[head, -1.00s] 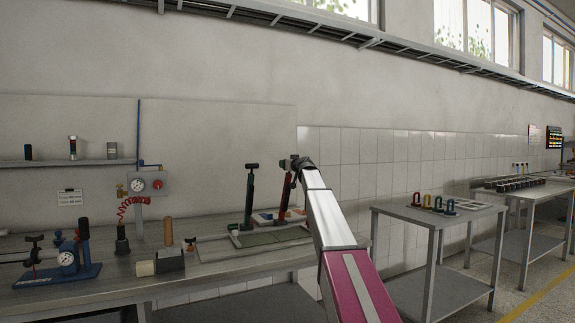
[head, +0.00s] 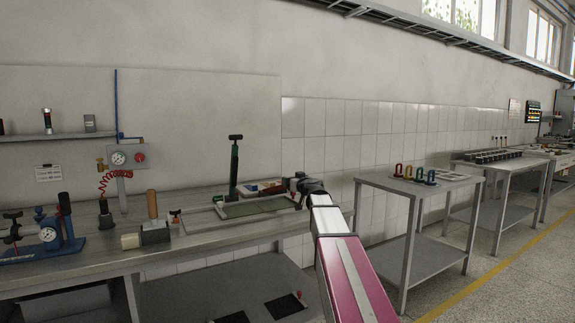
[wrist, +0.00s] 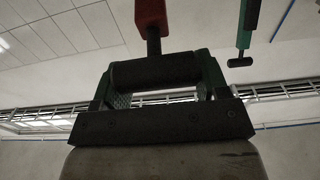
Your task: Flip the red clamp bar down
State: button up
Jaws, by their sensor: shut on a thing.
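The red clamp bar (wrist: 151,12) shows at the top of the wrist view and ends in a black cross handle (wrist: 155,71). My gripper (wrist: 155,88) is shut on that handle, with a green-sided finger on each side. In the head view my gripper (head: 306,186) is low near the right end of the bench, beside the paper frame (head: 220,213); it mostly hides the red bar there. The green clamp bar (head: 234,168) stands upright with a black T handle, to the left of my gripper; it also shows in the wrist view (wrist: 249,15).
The bench (head: 100,258) holds a blue gauge fixture (head: 60,240) at left and a block with a beige end (head: 150,235). A grey side table (head: 385,190) with several coloured shackles stands right of my arm. Boxes lie behind the frame.

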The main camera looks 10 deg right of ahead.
jog(key=s+f, duration=0.1)
jog(key=f, duration=0.2)
jog(key=s+f, duration=0.1)
jog(key=f, duration=0.2)
jog(key=s+d+f, duration=0.1)
jog(key=f, duration=0.2)
jog(key=shift+s+f, duration=0.1)
jog(key=shift+f, duration=0.75)
jog(key=o, duration=1.3)
jog(key=shift+w, duration=0.2)
jog(key=v, duration=1)
jog(key=shift+s, duration=0.4)
